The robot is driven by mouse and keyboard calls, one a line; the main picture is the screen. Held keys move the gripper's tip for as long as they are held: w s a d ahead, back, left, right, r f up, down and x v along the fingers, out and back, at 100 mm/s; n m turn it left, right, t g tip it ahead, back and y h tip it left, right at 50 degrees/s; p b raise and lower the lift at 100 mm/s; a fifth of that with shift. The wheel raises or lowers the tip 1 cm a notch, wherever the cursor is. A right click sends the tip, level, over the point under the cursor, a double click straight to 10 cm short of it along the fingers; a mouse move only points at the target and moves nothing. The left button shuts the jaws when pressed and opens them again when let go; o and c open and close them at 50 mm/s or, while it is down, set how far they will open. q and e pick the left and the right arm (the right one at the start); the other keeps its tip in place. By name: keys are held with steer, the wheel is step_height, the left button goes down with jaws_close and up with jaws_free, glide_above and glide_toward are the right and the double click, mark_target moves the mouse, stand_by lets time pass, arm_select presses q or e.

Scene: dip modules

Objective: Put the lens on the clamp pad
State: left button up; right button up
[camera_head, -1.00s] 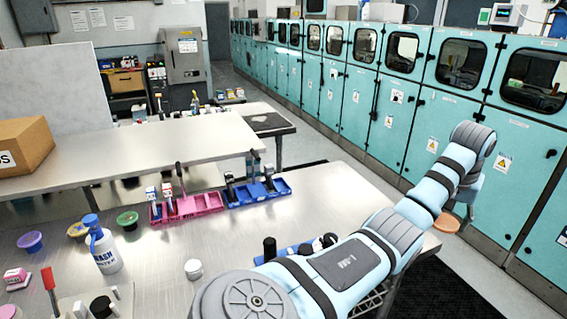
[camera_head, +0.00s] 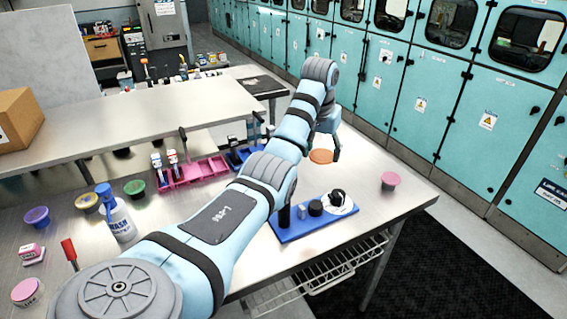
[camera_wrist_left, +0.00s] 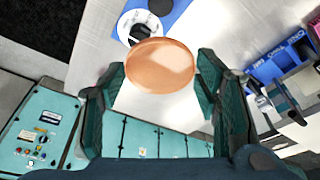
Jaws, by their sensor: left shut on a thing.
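The lens is a flat, orange-brown translucent disc (camera_head: 321,156), also large in the left wrist view (camera_wrist_left: 160,65). My left gripper (camera_head: 330,148) is shut on it, with a dark finger at each side in the wrist view (camera_wrist_left: 160,82). It holds the lens above the steel table, beyond a blue base (camera_head: 290,234). That base carries a black post, a black cylinder and a white round pad (camera_head: 350,208) with a black part on it. I take this pad as the clamp pad, but cannot be sure. My right gripper is not in view.
A pink cup (camera_head: 390,180) stands right of the blue base. Pink and blue racks (camera_head: 205,172) stand behind my left arm. A wash bottle (camera_head: 117,215) and several small bowls are at left. The table's front right edge lies close to the base.

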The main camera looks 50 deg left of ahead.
mark_target(317, 204)
arm_select(q)
steer(key=shift+s+a+r+m+h+p, duration=0.15)
steer(key=shift+r+m+p, duration=0.1)
steer(key=shift+r+m, duration=0.35)
steer(key=shift+a+r+m+h+p, duration=0.1)
steer(key=shift+r+m+h+p, duration=0.1)
steer(key=shift+r+m, duration=0.4)
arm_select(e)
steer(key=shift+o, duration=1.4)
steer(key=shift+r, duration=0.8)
arm_select(q)
steer(key=shift+d+r+m, duration=0.1)
steer(key=shift+r+m, duration=0.05)
steer(key=shift+m, duration=0.65)
steer(key=shift+m+h, duration=0.25)
steer(key=shift+m, duration=0.05)
step_height(317, 204, down, 20)
steer(key=shift+r, duration=0.15)
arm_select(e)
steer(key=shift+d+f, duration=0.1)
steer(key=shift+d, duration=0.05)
arm_select(q)
steer(key=o, duration=0.9)
steer(key=v, duration=1.2)
steer(key=shift+s+p, duration=0.15)
steer(key=shift+p, duration=0.2)
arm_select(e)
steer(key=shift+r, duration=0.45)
